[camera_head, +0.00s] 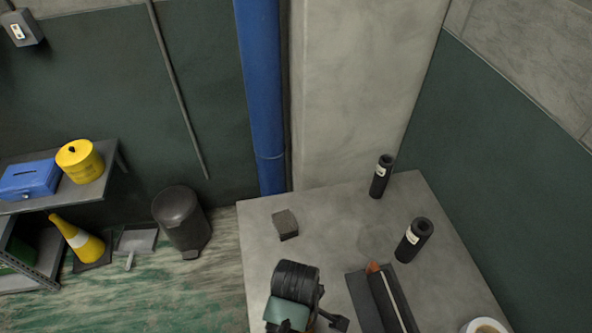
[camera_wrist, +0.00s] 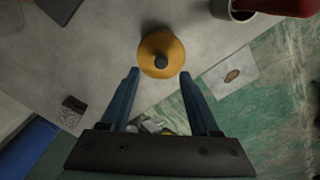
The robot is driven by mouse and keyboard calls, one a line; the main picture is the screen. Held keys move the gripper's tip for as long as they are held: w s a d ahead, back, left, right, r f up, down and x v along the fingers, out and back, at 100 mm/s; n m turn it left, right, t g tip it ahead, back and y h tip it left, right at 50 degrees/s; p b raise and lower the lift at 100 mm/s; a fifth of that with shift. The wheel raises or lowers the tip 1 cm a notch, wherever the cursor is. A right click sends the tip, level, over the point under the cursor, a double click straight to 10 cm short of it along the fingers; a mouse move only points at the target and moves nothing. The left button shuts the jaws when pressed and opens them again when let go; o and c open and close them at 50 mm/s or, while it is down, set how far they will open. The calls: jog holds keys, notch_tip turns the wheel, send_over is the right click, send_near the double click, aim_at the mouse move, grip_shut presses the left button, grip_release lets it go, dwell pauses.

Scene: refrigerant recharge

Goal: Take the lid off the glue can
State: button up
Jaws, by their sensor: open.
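In the wrist view, a round orange-yellow lid (camera_wrist: 152,41) with a dark knob (camera_wrist: 161,61) at its middle is seen from above. It appears to be the top of the glue can, whose body is hidden below it. My gripper (camera_wrist: 159,74) is open, its two blue fingers apart, with the lid between and just beyond the fingertips. I see no contact, and the height gap is hard to judge. In the head view I cannot make out the can.
On the grey table (camera_head: 330,218) are two black cylinders (camera_head: 381,178) (camera_head: 413,242), a grey block (camera_head: 285,224), a dark pouch (camera_head: 391,300) and a white cup (camera_head: 485,326). The cup (camera_wrist: 232,13) shows near a red object (camera_wrist: 292,6) in the wrist view. The table's back middle is clear.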

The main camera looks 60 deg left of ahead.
jog(key=shift+s+f+p, duration=0.1)
jog(key=shift+f+p, duration=0.45)
jog(key=shift+f, duration=1.8)
grip_shut()
